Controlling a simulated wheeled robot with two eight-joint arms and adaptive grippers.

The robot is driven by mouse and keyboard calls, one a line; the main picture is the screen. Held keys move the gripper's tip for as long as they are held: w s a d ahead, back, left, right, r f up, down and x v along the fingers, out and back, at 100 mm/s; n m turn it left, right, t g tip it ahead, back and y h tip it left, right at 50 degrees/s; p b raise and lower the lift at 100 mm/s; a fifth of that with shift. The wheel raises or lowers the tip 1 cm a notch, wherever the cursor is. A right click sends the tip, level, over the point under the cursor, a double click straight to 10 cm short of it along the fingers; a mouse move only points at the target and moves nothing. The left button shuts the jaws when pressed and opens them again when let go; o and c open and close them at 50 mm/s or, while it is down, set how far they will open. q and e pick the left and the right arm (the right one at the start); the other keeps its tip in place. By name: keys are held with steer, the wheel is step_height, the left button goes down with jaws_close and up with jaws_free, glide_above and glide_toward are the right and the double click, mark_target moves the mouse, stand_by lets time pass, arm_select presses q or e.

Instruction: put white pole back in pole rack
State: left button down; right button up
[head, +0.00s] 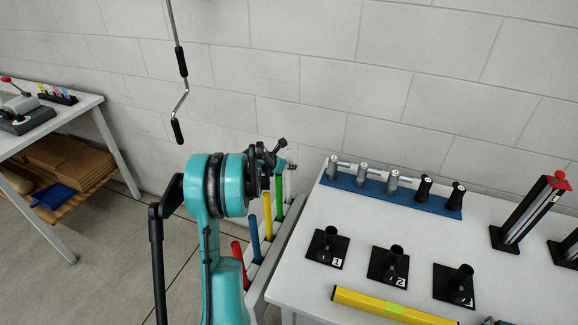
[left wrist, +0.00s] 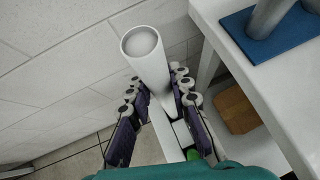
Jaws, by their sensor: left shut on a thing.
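The white pole (left wrist: 152,68) stands between the fingers of my left gripper (left wrist: 160,100) in the left wrist view, its round top end toward the camera. The gripper is shut on it. In the head view my left gripper (head: 270,155) is at the far end of the pole rack (head: 284,238), beyond the green pole. The rack holds a red pole (head: 239,262), a blue pole (head: 255,238), a yellow pole (head: 267,212) and a green pole (head: 279,195). I cannot tell whether the white pole's lower end is in a slot. My right gripper is out of view.
A white table (head: 310,285) stands right of the rack. It bears a blue tool holder (head: 380,196), numbered black stands (head: 388,265) and a yellow bar (head: 390,307). A workbench (head: 75,112) is at the left. A crank handle (head: 181,85) hangs before the block wall.

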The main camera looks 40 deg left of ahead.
arm_select(q)
steer(key=shift+f, duration=0.15)
stand_by(0.4)
stand_by(0.7)
stand_by(0.3)
